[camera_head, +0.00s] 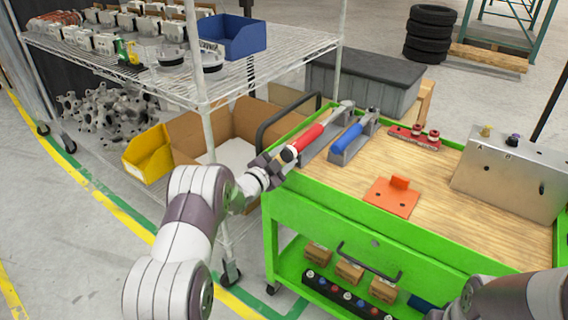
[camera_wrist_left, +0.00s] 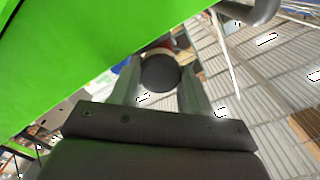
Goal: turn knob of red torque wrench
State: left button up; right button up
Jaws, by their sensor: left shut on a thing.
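The red torque wrench (camera_head: 308,138) lies in a grey holder at the left end of the green cart's wooden top. Its dark round end knob (camera_head: 288,154) points toward my left gripper (camera_head: 277,167). In the left wrist view the dark knob (camera_wrist_left: 160,73) sits between the two fingers of my left gripper (camera_wrist_left: 160,88), with a bit of red behind it. The left gripper is shut on the knob. A blue torque wrench (camera_head: 347,138) lies in its own holder just to the right. My right arm shows at the lower right, but its gripper is out of view.
The green cart (camera_head: 330,205) has a raised rim and a dark handle. An orange plate (camera_head: 391,198), a red fixture (camera_head: 415,137) and a metal box (camera_head: 512,178) are on its top. A wire shelf (camera_head: 262,72) with a blue bin (camera_head: 232,36) stands behind left.

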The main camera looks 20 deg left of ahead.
pick_arm(q)
jog(key=shift+m, duration=0.4)
jog(key=o, duration=1.1)
jog(key=shift+c, duration=0.2)
jog(key=shift+f, duration=0.1)
